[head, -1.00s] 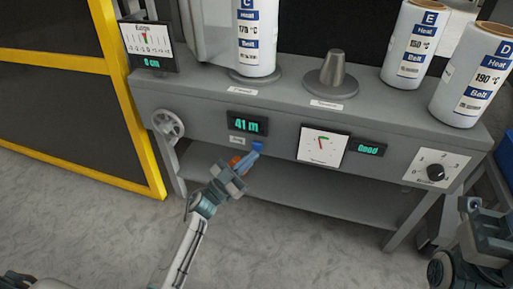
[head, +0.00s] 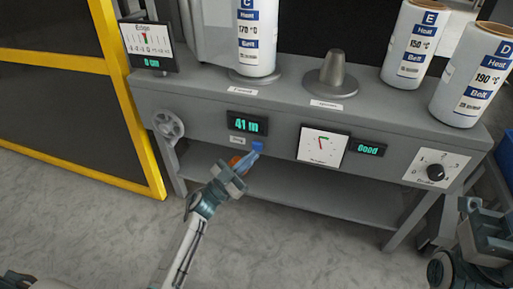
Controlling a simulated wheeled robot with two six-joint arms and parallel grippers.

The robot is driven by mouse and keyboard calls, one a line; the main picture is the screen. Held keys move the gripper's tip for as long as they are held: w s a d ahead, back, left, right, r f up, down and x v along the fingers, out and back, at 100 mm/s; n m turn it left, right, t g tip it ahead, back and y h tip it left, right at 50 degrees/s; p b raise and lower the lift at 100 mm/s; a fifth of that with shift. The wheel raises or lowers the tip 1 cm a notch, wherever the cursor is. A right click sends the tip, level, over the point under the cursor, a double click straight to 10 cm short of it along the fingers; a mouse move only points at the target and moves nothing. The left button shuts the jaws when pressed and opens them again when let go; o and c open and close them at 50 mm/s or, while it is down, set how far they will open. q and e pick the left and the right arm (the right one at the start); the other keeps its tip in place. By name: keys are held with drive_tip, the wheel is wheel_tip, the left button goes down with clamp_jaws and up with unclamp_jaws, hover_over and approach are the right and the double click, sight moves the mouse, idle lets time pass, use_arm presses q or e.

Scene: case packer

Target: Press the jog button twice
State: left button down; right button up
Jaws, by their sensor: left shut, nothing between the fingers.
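The jog button is a small blue knob (head: 258,145) on the grey machine front, just right of a small white label (head: 237,140) and below the "41 m" display. My left gripper (head: 251,157) is shut and empty. Its blue fingertips are at the blue knob and overlap its lower edge in the head view; I cannot tell whether they touch or press it. An orange part (head: 235,160) shows beside the fingers, partly hidden. My right gripper is not in view; only part of my right arm shows at the right edge.
The green "41 m" display (head: 248,123) is above the knob. A dial gauge (head: 322,146), a "Good" display (head: 368,149) and a rotary knob panel (head: 436,167) are to the right. A handwheel (head: 168,124) is to the left. Several labelled rolls stand on top.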

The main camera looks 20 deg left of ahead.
use_arm(q)
drive_tip(key=shift+w, duration=0.1)
drive_tip(key=shift+w+p, duration=0.3)
drive_tip(key=shift+p, duration=0.05)
drive_tip(key=shift+w, duration=0.45)
idle(0.7)
idle(0.3)
drive_tip(key=shift+s+p, duration=0.7)
drive_tip(key=shift+s, duration=0.2)
